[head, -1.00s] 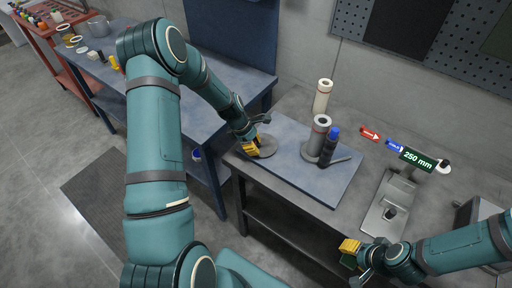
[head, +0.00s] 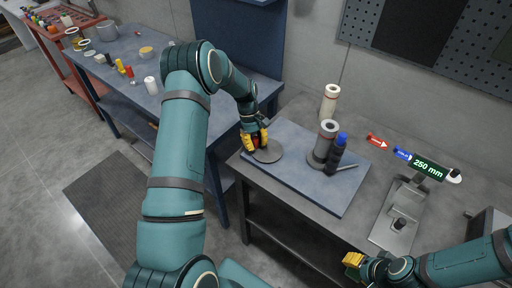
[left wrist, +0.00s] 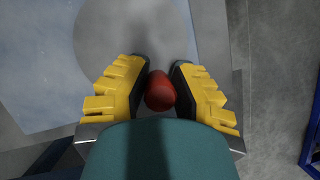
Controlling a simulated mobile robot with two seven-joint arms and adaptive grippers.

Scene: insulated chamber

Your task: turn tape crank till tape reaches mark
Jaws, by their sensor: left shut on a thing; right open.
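My left gripper (head: 255,139) is at the back-left edge of a flat grey disc (head: 268,155) on the blue-grey board. Its yellow fingers are shut on a red knob (left wrist: 160,92), which shows between them in the left wrist view; I take it as the crank handle. The disc also shows in that view (left wrist: 140,30). A red tag with an arrow (head: 377,140) and a blue tag (head: 402,153) stand beside a display reading 250 mm (head: 428,168). I cannot make out the tape itself. My right gripper (head: 353,260) is open and empty at the front right.
A grey metal stand (head: 395,225) is at the right. A blue bench (head: 190,90) with small items is at the left.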

